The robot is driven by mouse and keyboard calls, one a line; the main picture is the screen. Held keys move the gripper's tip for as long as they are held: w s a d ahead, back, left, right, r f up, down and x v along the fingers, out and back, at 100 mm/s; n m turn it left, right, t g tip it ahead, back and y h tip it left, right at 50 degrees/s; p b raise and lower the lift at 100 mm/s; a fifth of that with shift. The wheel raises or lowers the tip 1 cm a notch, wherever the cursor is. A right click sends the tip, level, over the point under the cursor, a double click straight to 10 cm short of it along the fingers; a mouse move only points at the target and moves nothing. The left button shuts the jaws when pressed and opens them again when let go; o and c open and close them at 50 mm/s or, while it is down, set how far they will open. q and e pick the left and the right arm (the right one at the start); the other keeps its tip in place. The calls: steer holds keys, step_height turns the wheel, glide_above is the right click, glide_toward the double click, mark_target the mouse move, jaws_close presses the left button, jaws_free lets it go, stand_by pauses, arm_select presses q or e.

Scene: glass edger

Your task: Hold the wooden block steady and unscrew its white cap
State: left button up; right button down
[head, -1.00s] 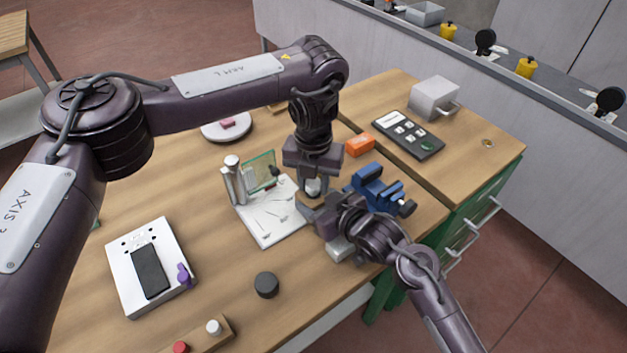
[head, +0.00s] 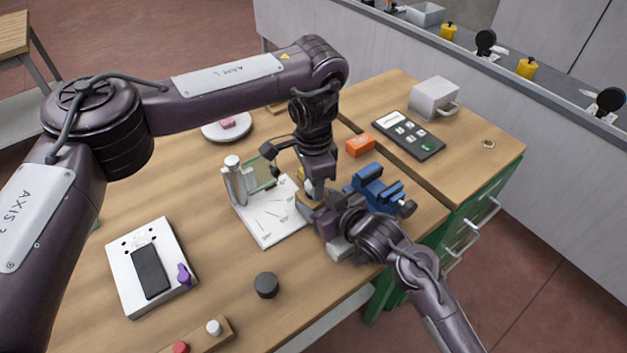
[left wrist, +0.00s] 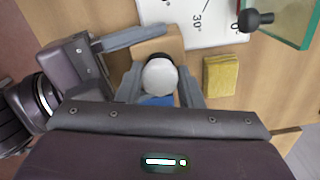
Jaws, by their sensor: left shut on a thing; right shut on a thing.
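The wooden block (left wrist: 160,44) shows in the left wrist view, with the round white cap (left wrist: 160,76) on it. My left gripper (left wrist: 158,88) has its fingers on both sides of the cap and is shut on it. The cap also shows as a small pale patch in the head view (head: 311,188), under my left gripper (head: 316,188). My right gripper (head: 318,212) is shut on the block from the right side. Its grey fingers reach in from the left in the left wrist view. Most of the block is hidden by the grippers in the head view.
A blue vise (head: 378,190) stands close to the right, with an orange block (head: 360,145) behind it. A white angle plate (head: 268,222) with a glass pane lies left of the grippers. A yellow sponge (left wrist: 220,76) lies near the block. Front-left wood around the black knob (head: 266,285) is clear.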

arm_select(q)
steer(key=n, duration=0.4)
steer(key=shift+w, duration=0.1)
steer(key=n, duration=0.4)
steer(key=shift+n, duration=0.4)
steer(key=n, duration=0.8)
steer(key=o, duration=1.1)
steer(key=shift+c, duration=0.2)
